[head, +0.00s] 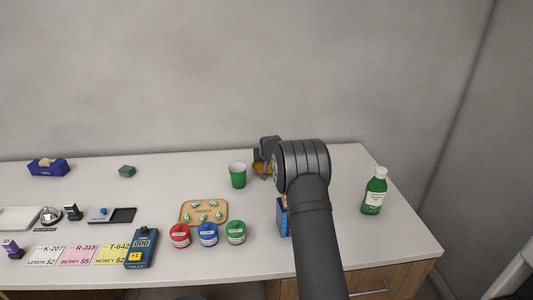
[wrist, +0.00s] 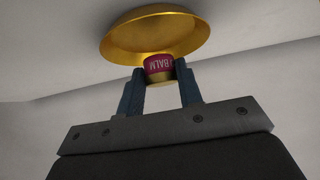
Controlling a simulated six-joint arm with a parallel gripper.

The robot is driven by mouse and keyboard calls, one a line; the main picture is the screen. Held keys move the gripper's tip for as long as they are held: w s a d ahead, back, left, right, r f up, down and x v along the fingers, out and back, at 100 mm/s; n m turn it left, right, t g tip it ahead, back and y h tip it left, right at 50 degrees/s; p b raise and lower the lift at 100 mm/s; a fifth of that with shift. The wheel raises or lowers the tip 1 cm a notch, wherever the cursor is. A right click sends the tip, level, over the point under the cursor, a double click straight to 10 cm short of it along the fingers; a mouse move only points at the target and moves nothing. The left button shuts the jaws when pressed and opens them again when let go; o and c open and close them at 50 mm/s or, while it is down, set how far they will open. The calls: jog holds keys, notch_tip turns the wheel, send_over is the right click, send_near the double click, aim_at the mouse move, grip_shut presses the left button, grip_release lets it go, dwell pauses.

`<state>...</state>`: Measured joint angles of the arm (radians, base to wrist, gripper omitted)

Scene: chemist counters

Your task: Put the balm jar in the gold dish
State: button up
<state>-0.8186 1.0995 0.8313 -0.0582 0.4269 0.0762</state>
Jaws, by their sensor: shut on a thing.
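In the wrist view my gripper (wrist: 160,88) is shut on the balm jar (wrist: 159,66), a small jar with a dark red "BALM" band and a gold part. The gold dish (wrist: 160,33) is a round, shallow dish just beyond the jar in that view. The jar's top edge overlaps the dish's near rim; I cannot tell whether they touch. In the head view the gold dish (head: 258,167) shows only in part, behind my gripper and arm. The jar is hidden there.
A green cup (head: 238,175) stands left of the dish. A blue box (head: 283,217) is partly hidden by my arm. A green bottle (head: 374,191) stands at the right. Red, blue and green jars (head: 208,233) stand before a wooden tray (head: 183,213).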

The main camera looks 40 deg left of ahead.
jog(key=shift+f, duration=1.05)
jog(key=o, duration=1)
jog(key=shift+o, duration=0.2)
jog(key=shift+r, duration=3.55)
